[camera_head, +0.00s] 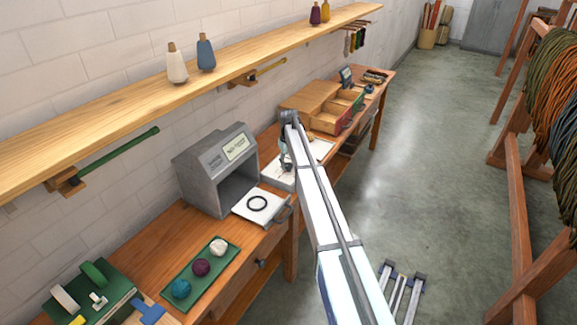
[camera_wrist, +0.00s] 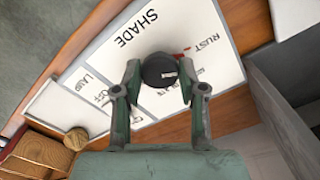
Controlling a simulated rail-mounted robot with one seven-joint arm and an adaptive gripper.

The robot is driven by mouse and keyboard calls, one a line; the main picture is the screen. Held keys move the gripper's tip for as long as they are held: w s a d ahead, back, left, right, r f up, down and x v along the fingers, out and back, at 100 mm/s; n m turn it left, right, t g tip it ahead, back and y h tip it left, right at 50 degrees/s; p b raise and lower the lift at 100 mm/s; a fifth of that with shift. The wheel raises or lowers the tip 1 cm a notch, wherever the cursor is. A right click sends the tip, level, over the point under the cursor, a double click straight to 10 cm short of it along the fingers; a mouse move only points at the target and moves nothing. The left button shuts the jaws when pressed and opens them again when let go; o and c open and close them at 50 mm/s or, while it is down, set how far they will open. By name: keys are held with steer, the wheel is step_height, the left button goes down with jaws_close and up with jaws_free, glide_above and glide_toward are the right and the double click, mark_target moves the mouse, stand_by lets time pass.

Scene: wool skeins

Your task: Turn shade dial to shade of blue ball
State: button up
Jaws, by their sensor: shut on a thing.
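The shade dial (camera_wrist: 160,70) is a dark round knob with a small light mark, on a white panel (camera_wrist: 112,48) lettered SHADE, RUST and LAMP OFF. My gripper (camera_wrist: 160,76) is shut on the dial, one finger on each side. Part of the lettering around the dial is hidden by the fingers. The blue ball (camera_head: 181,288) lies on a green tray (camera_head: 222,263) in the head view, nearest me beside a purple ball (camera_head: 202,267) and a white ball (camera_head: 219,247).
A grey light box (camera_head: 209,163) with a white pull-out plate (camera_head: 248,220) stands left of my gripper. A wooden drawer unit (camera_head: 305,102) is just beyond it. A round tan knob (camera_wrist: 76,140) sits by the panel. A long shelf (camera_head: 120,92) runs above the bench.

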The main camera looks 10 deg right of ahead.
steer(key=m+b, duration=0.2)
steer(key=m, duration=0.2)
steer(key=shift+f+m, duration=0.15)
steer(key=shift+m, duration=0.15)
steer(key=m+b, duration=0.1)
steer(key=m, duration=0.3)
steer(key=shift+m+b, duration=0.3)
steer(key=shift+b, duration=0.05)
steer(key=m+b, duration=0.1)
steer(key=m, duration=0.3)
steer(key=shift+m+b, duration=0.4)
steer(key=shift+m, duration=1.7)
steer(key=o, duration=1.1)
steer(key=shift+o, duration=0.2)
